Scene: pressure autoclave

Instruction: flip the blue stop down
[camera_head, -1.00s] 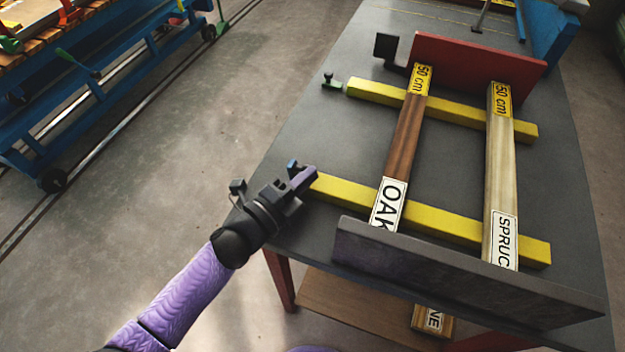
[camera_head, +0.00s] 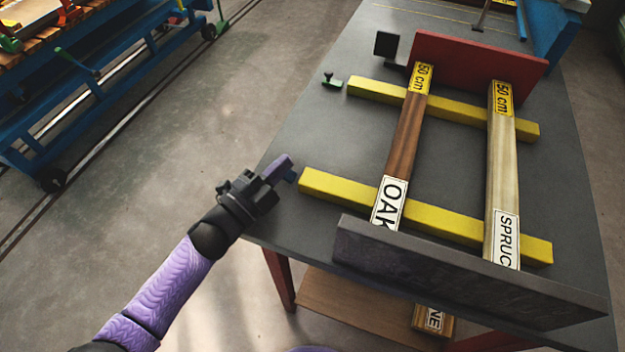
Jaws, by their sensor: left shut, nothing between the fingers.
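The blue stop (camera_head: 291,177) shows as a small blue piece at the table's left edge, near the left end of the near yellow rail (camera_head: 330,188). My left gripper (camera_head: 283,165) is shut and empty. Its purple fingers are just above and left of the blue piece in the picture and hide part of it. I cannot tell whether they touch it, or whether the stop is up or down. My right gripper is not in view.
A green stop (camera_head: 334,84) stands by the far yellow rail (camera_head: 372,91). Oak (camera_head: 405,125) and spruce (camera_head: 501,155) bars lie across both rails, between a red plate (camera_head: 480,65) and a dark grey plate (camera_head: 460,275).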

